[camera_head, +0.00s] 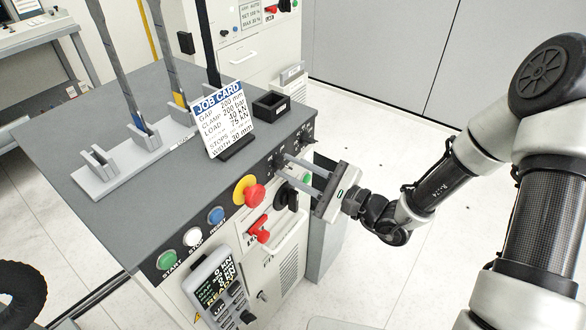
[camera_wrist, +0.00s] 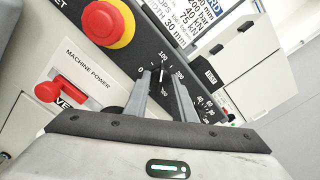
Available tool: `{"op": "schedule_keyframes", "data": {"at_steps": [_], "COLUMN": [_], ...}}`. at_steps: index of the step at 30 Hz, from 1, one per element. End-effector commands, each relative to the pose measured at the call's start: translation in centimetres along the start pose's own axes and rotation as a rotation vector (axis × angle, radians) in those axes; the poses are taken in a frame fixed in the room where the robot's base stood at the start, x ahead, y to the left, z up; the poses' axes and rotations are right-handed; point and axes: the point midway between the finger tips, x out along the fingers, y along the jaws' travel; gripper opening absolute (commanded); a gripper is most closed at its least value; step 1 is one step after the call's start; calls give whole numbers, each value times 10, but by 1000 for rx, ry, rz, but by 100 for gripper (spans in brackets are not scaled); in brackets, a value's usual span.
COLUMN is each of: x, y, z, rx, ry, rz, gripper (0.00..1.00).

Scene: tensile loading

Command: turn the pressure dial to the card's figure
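The job card (camera_head: 222,118) stands tilted in a dark holder on the console top, and its clamp line reads 200 bar. Part of the card shows in the wrist view (camera_wrist: 180,18). A dark dial (camera_wrist: 162,76) on the sloping panel has a white scale around it with 0, 100, 200 and 300 marks. My gripper (camera_wrist: 163,80) points at this dial with its two fingers apart, one on each side of the knob. I cannot tell whether the fingers touch it. In the head view my gripper (camera_head: 284,168) reaches the panel from the right; its fingers partly hide the dial.
A red and yellow emergency stop (camera_head: 249,191) and a red power switch (camera_head: 259,229) sit close by on the console. A second dial (camera_wrist: 207,105) lies to the right of the fingers.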

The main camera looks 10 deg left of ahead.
Motion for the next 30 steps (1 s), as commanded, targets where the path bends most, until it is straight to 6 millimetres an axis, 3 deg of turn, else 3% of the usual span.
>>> {"op": "schedule_keyframes", "data": {"at_steps": [1,5,6,19,30], "x": [0,0,0,-1,-1], "y": [0,0,0,-1,-2], "z": [0,0,0,1,2], "rx": [0,0,0,55,329], "ry": [0,0,0,1,2], "rz": [0,0,0,0,0], "gripper": [23,2,0,0,0]}}
